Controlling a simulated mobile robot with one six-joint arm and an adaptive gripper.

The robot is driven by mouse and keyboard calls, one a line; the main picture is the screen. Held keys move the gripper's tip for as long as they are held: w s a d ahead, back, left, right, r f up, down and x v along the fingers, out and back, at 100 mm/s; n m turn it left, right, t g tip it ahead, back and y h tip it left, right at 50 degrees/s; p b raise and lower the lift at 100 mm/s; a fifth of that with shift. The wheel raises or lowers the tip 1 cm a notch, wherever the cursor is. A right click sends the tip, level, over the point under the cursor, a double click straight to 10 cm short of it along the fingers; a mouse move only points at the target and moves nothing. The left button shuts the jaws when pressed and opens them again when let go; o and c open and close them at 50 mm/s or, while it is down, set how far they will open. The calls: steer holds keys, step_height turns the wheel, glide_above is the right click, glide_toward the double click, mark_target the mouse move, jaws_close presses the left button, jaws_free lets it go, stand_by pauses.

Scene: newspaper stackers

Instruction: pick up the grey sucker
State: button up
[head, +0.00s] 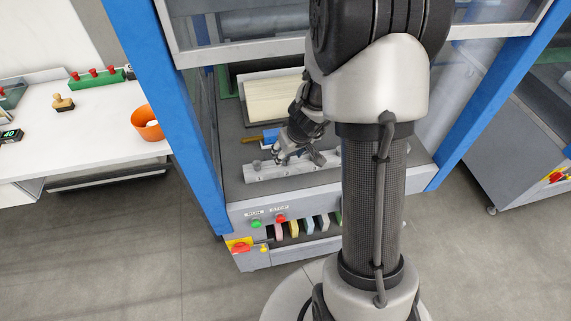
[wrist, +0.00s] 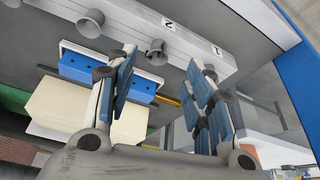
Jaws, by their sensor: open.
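A light grey rail (head: 265,174) lies across the machine's bed in the head view. It fills the top of the wrist view (wrist: 195,38), with number labels on it. Grey suckers sit along it. One sucker (wrist: 156,52) appears in the gap between my fingers, and another (wrist: 90,22) is to its left. A third is cut off at the top left edge. In the head view a small sucker (head: 256,165) shows near the rail's left end. My gripper (head: 297,158) is open and empty, close to the rail; its fingers (wrist: 160,75) spread either side of the nearer sucker. I cannot tell whether they touch it.
A blue block (head: 271,136) and a cream paper stack (head: 275,98) lie behind the rail. Blue posts (head: 165,100) flank the machine. A panel with green and red buttons (head: 281,219) is in front. A white table (head: 80,125) at left holds an orange bowl (head: 147,123).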

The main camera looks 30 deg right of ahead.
mark_target(286, 159)
steer(key=b+x, duration=0.2)
steer(key=x, duration=0.3)
steer(key=shift+d+f, duration=0.15)
steer(key=shift+d, duration=0.05)
steer(key=shift+c, duration=0.6)
steer(key=c, duration=0.8)
steer(key=shift+r, duration=0.2)
